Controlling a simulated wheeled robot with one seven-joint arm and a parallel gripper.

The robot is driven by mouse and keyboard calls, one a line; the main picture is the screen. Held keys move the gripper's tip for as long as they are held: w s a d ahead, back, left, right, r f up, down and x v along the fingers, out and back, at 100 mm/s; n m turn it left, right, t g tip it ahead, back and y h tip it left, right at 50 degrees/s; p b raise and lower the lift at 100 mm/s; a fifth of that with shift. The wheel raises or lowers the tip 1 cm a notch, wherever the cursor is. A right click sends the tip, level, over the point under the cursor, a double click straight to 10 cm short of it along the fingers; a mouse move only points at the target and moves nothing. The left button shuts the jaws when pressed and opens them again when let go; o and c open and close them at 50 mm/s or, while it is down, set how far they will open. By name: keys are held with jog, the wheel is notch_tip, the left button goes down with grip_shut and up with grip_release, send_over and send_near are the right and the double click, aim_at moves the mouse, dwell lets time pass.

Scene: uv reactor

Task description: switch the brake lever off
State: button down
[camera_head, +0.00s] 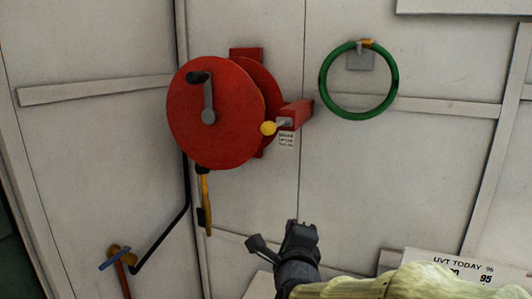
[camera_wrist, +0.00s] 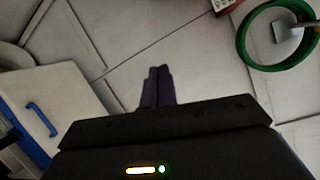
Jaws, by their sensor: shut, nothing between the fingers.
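The brake lever (camera_head: 269,128) has a round yellow knob and a short grey arm. It sits at the front of a red box-shaped bracket (camera_head: 298,114), just right of the red hose reel (camera_head: 205,118) on the wall. A small printed label (camera_head: 286,139) hangs below it, its text too small to read surely. My gripper (camera_head: 301,226) is below and a little right of the lever, apart from it. In the wrist view my gripper (camera_wrist: 158,72) has its fingers together and empty, with bare wall panel ahead. The lever does not show in the wrist view.
A green hose ring (camera_head: 323,85) hangs on a grey wall hook to the right. A black pipe and blue-handled valve (camera_head: 115,258) are at lower left. A yellow nozzle (camera_head: 205,200) hangs under the reel. A printed sign (camera_head: 455,268) is at lower right.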

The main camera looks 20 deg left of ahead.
jog(key=s+a+r+m+t+h, duration=0.1)
jog(key=s+a+r+m+t, duration=0.1)
jog(key=s+r+m, duration=0.2)
jog(key=s+a+r+m+t+h, duration=0.2)
jog(key=r+m, duration=0.4)
jog(key=m, duration=0.4)
jog(key=shift+s+a+m+t, duration=0.4)
jog(key=shift+s+a+t, duration=0.2)
jog(key=shift+s+a, duration=0.2)
jog(key=shift+r, duration=0.1)
jog(key=s+r+p+x, duration=0.1)
jog(key=r+p+x, duration=0.1)
jog(key=p+x, duration=0.6)
jog(key=x, duration=0.5)
jog(key=shift+r, duration=0.25)
jog(key=shift+a, duration=0.1)
